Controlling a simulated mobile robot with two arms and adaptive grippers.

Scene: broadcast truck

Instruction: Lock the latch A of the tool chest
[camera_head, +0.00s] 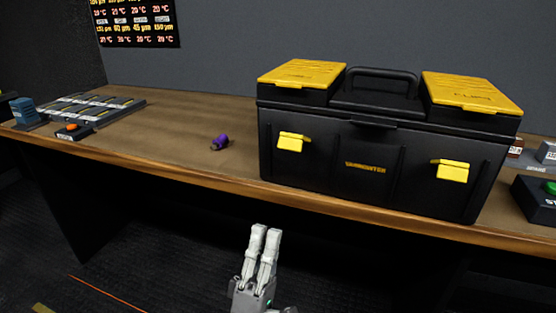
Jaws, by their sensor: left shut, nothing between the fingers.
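A black tool chest (350,148) with yellow lid panels (472,92) and a black top handle (382,73) stands on the desk. Its lid is down. Two yellow latches show on its front: one at the left (292,142) and one at the right (450,170). Both appear to tilt outward from the front. I cannot read a letter on either. My left gripper (266,231) is shut and empty, in front of the desk edge and below the chest, apart from it. My right gripper does not show.
The wooden desk (180,125) has free room left of the chest. A small purple object (220,142) lies there. A box with an orange button (73,130) and a grey panel (90,107) stand farther left. A box with a green button (538,198) is at right.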

